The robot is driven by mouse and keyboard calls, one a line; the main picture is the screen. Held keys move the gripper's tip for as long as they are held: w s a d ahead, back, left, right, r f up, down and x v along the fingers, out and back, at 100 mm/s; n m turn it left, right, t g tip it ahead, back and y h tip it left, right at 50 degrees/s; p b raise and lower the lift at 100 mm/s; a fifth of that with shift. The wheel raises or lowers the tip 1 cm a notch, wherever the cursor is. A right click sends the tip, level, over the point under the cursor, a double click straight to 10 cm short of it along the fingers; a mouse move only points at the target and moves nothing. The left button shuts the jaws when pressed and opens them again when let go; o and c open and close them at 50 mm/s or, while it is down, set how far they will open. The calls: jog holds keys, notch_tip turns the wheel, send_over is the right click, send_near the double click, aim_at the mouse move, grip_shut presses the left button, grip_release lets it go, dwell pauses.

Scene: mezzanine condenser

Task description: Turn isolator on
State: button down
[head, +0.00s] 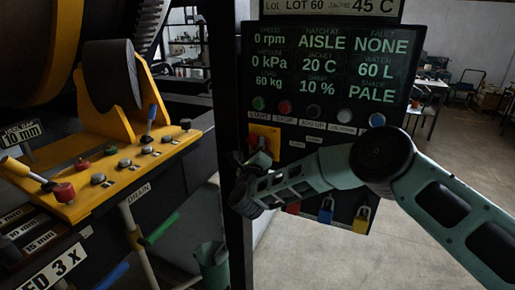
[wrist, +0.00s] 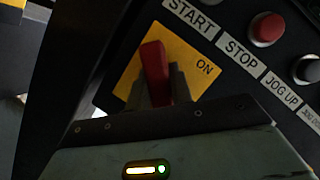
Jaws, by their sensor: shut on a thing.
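The isolator is a yellow plate (head: 271,133) with a red handle (head: 263,143) on the black control panel, below the START button. In the wrist view the yellow plate (wrist: 196,52) carries an "ON" label to the right of the red handle (wrist: 154,62), which points up and slightly left in the picture. My gripper (head: 246,160) is at the panel's lower left. In the wrist view my gripper (wrist: 157,85) is shut on the handle, with dark fingers on both sides of it. The gripper hides the handle's lower end and part of the plate.
START, STOP (wrist: 267,28) and JOG UP buttons sit close beside the plate. Blue (head: 326,211) and yellow (head: 361,219) padlocks hang below my forearm. A yellow console (head: 100,160) with knobs and levers stands left. Open floor lies at right.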

jog(key=shift+f+n+b, duration=0.15)
jog(key=shift+n+b, duration=0.15)
jog(key=n+g+y+b, duration=0.1)
jog(key=n+b, duration=0.3)
jog(key=shift+a+f, duration=0.1)
jog(key=shift+f, duration=0.05)
jog(key=n+g+y+b, duration=0.1)
jog(key=n+b, duration=0.1)
jog(key=n, duration=0.1)
jog(key=n+g, duration=0.1)
jog(key=n, duration=0.1)
jog(key=shift+n, duration=0.4)
jog(key=n+g+h+p, duration=0.1)
jog(key=n+g, duration=0.1)
jog(key=n, duration=0.1)
jog(key=shift+n, duration=0.3)
jog(key=shift+n+g+h+p, duration=0.3)
jog(key=shift+n+g+p, duration=0.1)
jog(key=shift+n+p, duration=0.55)
jog(key=shift+f+n+p, duration=0.2)
jog(key=shift+n+p, duration=0.15)
jog(key=shift+p, duration=0.3)
jog(key=shift+f, duration=0.1)
